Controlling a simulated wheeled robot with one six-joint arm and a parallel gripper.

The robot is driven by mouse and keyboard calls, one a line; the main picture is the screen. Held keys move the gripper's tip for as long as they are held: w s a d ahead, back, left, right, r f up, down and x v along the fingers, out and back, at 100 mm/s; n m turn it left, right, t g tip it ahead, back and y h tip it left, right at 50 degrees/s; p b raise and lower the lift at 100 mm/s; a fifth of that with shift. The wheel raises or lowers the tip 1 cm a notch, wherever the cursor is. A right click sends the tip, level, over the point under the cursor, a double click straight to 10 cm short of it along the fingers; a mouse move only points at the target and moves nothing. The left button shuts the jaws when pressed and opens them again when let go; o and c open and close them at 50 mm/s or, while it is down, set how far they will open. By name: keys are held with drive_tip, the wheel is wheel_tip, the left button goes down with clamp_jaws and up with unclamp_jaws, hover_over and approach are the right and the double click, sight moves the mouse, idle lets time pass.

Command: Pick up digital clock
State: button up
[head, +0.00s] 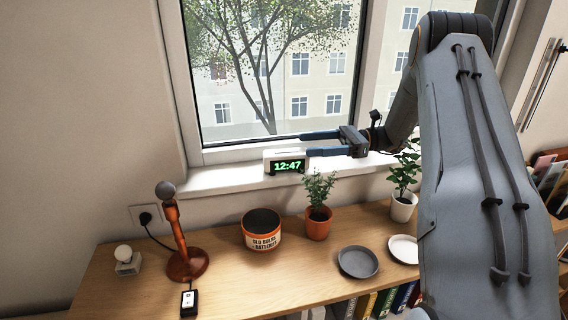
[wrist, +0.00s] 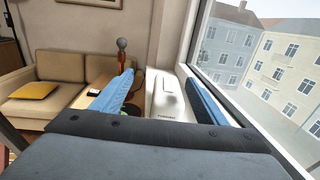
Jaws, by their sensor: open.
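The digital clock (head: 286,167) is a small white box with a green 12:47 display, upright on the white windowsill. My gripper (head: 304,144) reaches in from the right in the head view, its two blue fingers pointing left and spread apart. The fingertips are at the clock's upper right, about level with its top; whether they touch it I cannot tell. In the wrist view my gripper (wrist: 164,88) is open, with a white surface (wrist: 166,103) between the fingers that looks like the clock's top. Nothing is held.
The window (head: 270,70) stands close behind the sill (head: 225,174). On the wooden desk (head: 110,285) below are an orange-potted plant (head: 318,222), a round tin (head: 261,232), an orange lamp-like stand (head: 186,262), a grey plate (head: 358,261) and a white-potted plant (head: 402,208).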

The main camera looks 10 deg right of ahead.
sight(287, 151)
drive_tip(key=f+b, duration=0.1)
drive_tip(key=w+f+b, duration=0.2)
drive_tip(key=shift+d+f, duration=0.25)
drive_tip(key=shift+f, duration=0.1)
drive_tip(key=shift+a+p, duration=0.4)
drive_tip(key=shift+a, duration=0.65)
drive_tip(key=shift+w+a+f+p, duration=0.1)
drive_tip(key=shift+w+a+p, duration=0.1)
drive_tip(key=shift+a+p, duration=1)
drive_tip(key=shift+w+a+p, duration=0.2)
drive_tip(key=shift+a+p, duration=0.35)
drive_tip(key=shift+a, duration=1.15)
drive_tip(key=c, duration=1.3)
